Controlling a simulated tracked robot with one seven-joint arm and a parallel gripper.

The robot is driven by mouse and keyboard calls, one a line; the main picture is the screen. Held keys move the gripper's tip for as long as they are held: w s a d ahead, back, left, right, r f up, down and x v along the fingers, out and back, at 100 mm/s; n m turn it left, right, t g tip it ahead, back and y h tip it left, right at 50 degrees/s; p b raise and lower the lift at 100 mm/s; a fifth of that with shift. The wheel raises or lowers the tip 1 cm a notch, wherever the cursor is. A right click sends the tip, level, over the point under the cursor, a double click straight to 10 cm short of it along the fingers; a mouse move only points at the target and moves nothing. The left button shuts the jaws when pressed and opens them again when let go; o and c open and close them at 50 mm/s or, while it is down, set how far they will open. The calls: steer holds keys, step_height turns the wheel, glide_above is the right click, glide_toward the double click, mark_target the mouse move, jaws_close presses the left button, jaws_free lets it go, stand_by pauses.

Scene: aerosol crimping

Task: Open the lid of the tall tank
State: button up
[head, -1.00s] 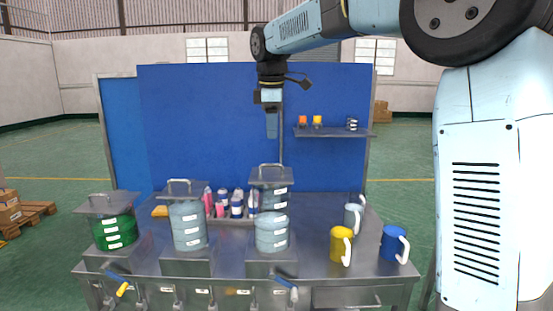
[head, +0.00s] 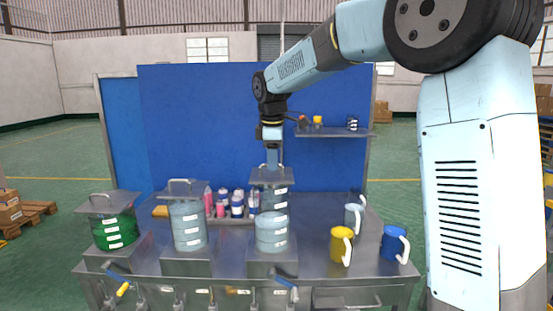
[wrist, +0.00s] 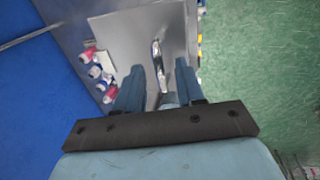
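The tall tank (head: 271,233) is a clear, pale-blue-filled cylinder with white labels, right of the other tanks on the bench. Its square grey lid (head: 257,177) lies on top, level and closed. My gripper (head: 272,164) points straight down just above this lid, hiding most of the lid's handle in the head view. In the wrist view my gripper (wrist: 159,72) is open, with its two blue fingers apart. The metal handle (wrist: 157,52) shows between them, over the lid plate (wrist: 125,32). I cannot tell whether the fingers touch it.
A blue-filled tank (head: 187,228) and a green-filled tank (head: 114,231) stand to the left. A rack of small cans (head: 232,221) is behind. A shelf (head: 335,132) is on the blue panel.

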jaws_close()
stand_by(0.4)
